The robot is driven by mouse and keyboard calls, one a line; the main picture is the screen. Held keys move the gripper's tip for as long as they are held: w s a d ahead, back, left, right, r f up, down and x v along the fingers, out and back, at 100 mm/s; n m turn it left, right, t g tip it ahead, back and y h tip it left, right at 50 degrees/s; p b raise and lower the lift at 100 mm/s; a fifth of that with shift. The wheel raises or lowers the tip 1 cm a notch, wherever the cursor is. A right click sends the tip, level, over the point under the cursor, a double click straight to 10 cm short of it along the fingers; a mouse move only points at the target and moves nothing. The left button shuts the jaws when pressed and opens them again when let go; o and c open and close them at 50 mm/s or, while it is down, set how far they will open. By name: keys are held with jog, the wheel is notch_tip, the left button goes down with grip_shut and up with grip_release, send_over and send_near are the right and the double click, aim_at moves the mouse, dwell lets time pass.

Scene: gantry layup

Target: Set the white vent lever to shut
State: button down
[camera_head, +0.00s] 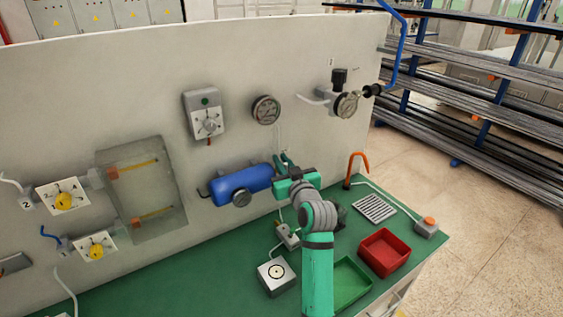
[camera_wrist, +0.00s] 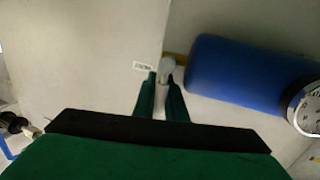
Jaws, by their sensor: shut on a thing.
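The white vent lever (camera_wrist: 167,64) shows in the wrist view as a pale rounded piece between my fingertips, beside the end of a blue tank (camera_wrist: 232,72). A brass-coloured fitting lies between it and the tank. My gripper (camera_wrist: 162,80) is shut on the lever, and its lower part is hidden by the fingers. In the head view my gripper (camera_head: 283,161) is at the panel, just right of the blue tank (camera_head: 250,180). The lever cannot be made out there. A small label (camera_wrist: 144,66) sits beside it; its text is too small to read.
The tank carries a round gauge (camera_head: 242,198). A switch box (camera_head: 204,115) and another gauge (camera_head: 265,110) are above on the panel.

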jog(key=shift+f, duration=0.1)
jog(key=c, duration=1.8)
grip_release()
jog(key=shift+a, duration=0.15)
